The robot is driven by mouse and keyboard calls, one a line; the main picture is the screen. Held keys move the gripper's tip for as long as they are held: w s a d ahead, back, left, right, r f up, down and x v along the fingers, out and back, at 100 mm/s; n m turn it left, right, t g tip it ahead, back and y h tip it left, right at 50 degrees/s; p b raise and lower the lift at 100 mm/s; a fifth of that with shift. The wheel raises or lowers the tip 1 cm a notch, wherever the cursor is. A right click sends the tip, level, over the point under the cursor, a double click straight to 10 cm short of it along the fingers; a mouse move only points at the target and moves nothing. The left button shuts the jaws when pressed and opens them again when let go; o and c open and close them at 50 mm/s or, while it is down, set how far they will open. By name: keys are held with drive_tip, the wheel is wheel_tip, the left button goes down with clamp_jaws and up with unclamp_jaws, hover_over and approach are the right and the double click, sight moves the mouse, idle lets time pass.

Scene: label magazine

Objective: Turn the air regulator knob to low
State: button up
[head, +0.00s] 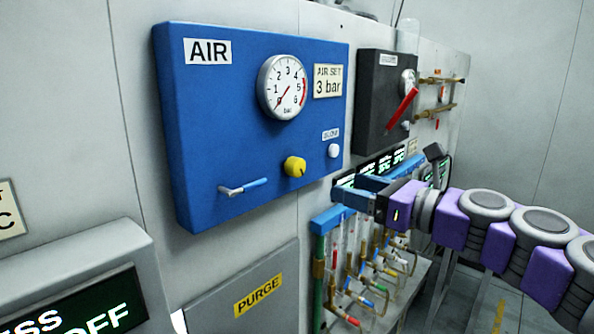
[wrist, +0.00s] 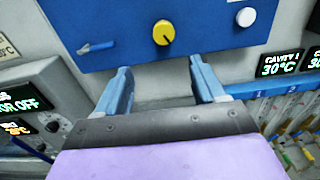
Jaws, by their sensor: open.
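The yellow air regulator knob (head: 295,166) sits on the lower part of the blue AIR panel (head: 220,130). It also shows in the wrist view (wrist: 163,32), with a small dark mark on its lower right face. A round pressure gauge (head: 285,87) is above it; its red needle points down-left, near the low end. A label reading AIR SET 3 bar (head: 328,80) is beside the gauge. My gripper (head: 345,190) is open and empty, apart from the knob and to its lower right. In the wrist view its blue fingers (wrist: 160,75) stand either side, below the knob.
A blue-handled lever (head: 243,187) is left of the knob and a white button (head: 334,151) right of it. A black panel with a red lever (head: 402,111) is further right. Hoses and fittings (head: 360,265) hang below my gripper. A PURGE box (head: 258,295) is below the panel.

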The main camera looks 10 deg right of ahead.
approach(300, 170)
drive_tip(key=x, duration=0.8)
drive_tip(key=shift+s+a+f, duration=0.1)
drive_tip(key=shift+a, duration=0.2)
drive_tip(key=shift+w+d, duration=0.45)
drive_tip(key=shift+w, duration=0.3)
drive_tip(key=shift+a, duration=0.95)
drive_tip(key=c, duration=0.3)
drive_tip(key=shift+d, duration=0.4)
drive_tip(key=c, duration=0.5)
drive_tip(key=shift+c, duration=1.3)
